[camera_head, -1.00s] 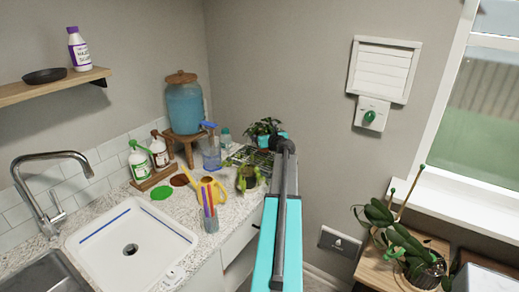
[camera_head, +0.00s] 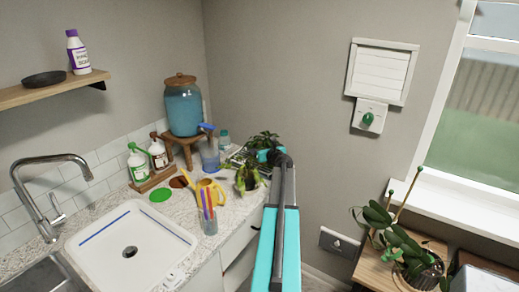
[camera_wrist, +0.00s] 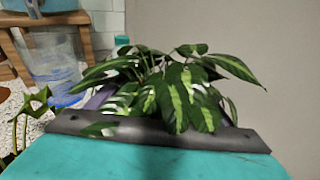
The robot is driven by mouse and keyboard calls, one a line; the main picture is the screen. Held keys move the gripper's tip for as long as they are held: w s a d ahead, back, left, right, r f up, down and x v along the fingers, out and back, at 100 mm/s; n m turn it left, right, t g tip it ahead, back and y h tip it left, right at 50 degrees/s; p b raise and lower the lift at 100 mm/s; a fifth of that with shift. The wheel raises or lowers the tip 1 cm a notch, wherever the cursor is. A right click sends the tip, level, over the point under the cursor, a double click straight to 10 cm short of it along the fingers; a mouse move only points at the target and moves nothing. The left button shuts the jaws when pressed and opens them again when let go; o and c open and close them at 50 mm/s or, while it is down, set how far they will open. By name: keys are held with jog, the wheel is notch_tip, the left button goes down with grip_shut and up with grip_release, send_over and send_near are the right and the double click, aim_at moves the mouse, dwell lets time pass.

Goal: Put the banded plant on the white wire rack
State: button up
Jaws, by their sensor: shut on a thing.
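The banded plant, with dark green leaves striped pale along the middle, fills the centre of the wrist view (camera_wrist: 180,95); in the head view it is a leafy clump (camera_head: 263,140) at the counter's far right end. My teal gripper (camera_head: 267,155) is shut on it; the pot and fingertips are largely hidden by leaves and gripper. The plant looks upright. The white wire rack (camera_head: 237,158) shows only in part on the counter, just left of my gripper; I cannot tell whether the pot touches it.
A second, lighter plant (camera_head: 246,178) stands close in front of the rack. A yellow watering can (camera_head: 211,190) and a cup of markers (camera_head: 208,219) stand nearer.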

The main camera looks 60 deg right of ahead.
jog(key=shift+f, duration=0.65)
jog(key=shift+f, duration=0.15)
jog(key=o, duration=1.5)
jog(key=shift+o, duration=0.2)
jog(key=shift+b+v, duration=1.75)
jog(key=shift+v, duration=3.8)
jog(key=shift+s+a, duration=0.3)
jog(key=shift+s, duration=0.05)
jog(key=shift+r, duration=0.35)
